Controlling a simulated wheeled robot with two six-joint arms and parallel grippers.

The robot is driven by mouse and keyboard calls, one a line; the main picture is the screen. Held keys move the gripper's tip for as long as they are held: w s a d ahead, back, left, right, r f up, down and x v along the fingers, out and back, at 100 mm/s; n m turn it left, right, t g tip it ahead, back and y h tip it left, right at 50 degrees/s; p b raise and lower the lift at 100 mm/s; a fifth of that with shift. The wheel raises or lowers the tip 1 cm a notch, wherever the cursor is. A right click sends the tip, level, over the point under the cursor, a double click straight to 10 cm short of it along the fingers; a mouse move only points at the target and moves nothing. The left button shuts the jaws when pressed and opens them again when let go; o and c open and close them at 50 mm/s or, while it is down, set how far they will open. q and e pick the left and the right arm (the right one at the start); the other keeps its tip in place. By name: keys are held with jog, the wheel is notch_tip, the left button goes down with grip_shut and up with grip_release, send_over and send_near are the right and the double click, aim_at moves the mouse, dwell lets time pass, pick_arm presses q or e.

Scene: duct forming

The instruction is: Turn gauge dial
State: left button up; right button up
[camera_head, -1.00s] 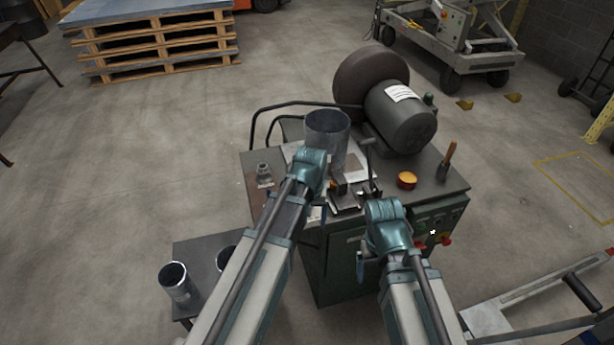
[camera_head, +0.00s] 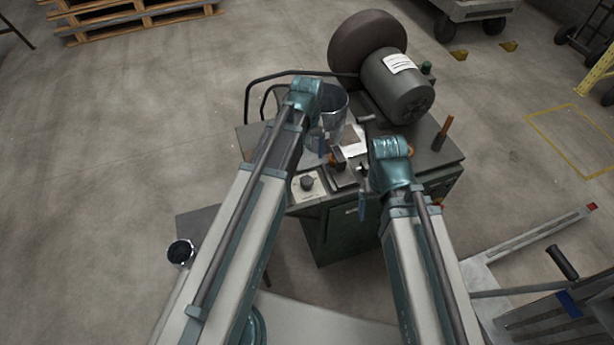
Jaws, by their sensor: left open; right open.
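A dark round dial knob (camera_head: 307,184) sits on a pale plate at the front left of the green machine's top (camera_head: 425,150). I take it to be the gauge dial. My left gripper (camera_head: 325,148) is open and points down behind the knob, in front of the grey metal cylinder (camera_head: 335,104). It appears apart from the knob and partly hides the cylinder. My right gripper (camera_head: 362,178) is open, to the right of the knob near the machine's front edge. Its fingers are small and partly hidden by its wrist.
A dark clamp-like fixture (camera_head: 341,172) stands just right of the knob, between the grippers. A big motor (camera_head: 398,84) and a brown-handled tool (camera_head: 441,134) are further back right. A low side table (camera_head: 200,218) holds a metal cup (camera_head: 181,252). A pallet jack (camera_head: 540,290) is at right.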

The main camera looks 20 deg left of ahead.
aim_at(307, 180)
pick_arm(q)
notch_tip(307, 180, down, 14)
jog(key=b, duration=1.3)
jog(key=shift+r, duration=0.2)
grip_shut()
